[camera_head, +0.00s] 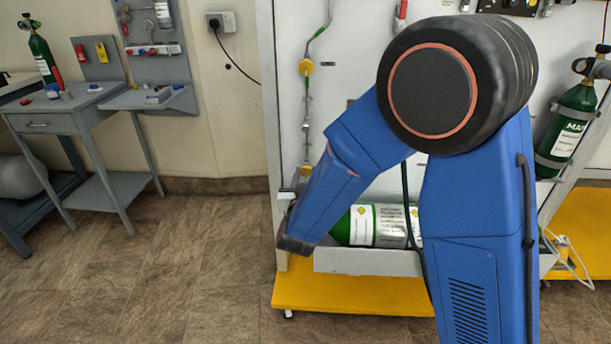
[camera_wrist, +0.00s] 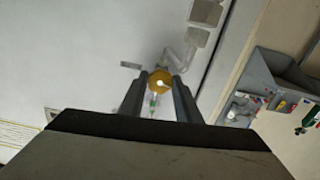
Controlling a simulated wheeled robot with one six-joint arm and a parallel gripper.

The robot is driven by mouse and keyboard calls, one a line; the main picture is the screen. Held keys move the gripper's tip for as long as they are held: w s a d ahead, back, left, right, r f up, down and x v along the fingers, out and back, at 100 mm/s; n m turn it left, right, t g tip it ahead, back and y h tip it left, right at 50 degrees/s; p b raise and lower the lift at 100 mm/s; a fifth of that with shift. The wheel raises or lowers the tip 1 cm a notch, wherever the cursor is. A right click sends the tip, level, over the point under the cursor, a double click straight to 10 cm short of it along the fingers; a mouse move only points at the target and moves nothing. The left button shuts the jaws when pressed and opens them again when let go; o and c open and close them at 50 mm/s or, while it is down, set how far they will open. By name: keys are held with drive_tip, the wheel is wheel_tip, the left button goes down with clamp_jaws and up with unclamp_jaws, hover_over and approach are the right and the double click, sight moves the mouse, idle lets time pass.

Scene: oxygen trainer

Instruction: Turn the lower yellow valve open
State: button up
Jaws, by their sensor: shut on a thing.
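The lower yellow valve (camera_wrist: 159,81) shows in the wrist view as a round yellow knob with a bright centre, on a thin line against the white panel. My gripper (camera_wrist: 159,88) is shut on it, with one dark finger on each side of the knob. In the head view a small yellow part of the valve (camera_head: 306,170) shows low on the panel's left side, just above my bent blue forearm. The fingers are hidden in the head view. I cannot tell how far the valve is turned.
An upper yellow valve (camera_head: 306,67) sits higher on the same line. A green cylinder (camera_head: 341,230) lies in a tray on the yellow base (camera_head: 350,297). A grey table (camera_head: 75,118) stands at the left, with open floor between.

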drive_tip(key=shift+n, duration=2.2)
drive_tip(key=o, duration=1.1)
drive_tip(key=shift+c, duration=0.2)
drive_tip(key=s, duration=1.7)
drive_tip(key=shift+s+a, duration=0.2)
drive_tip(key=shift+a, duration=0.1)
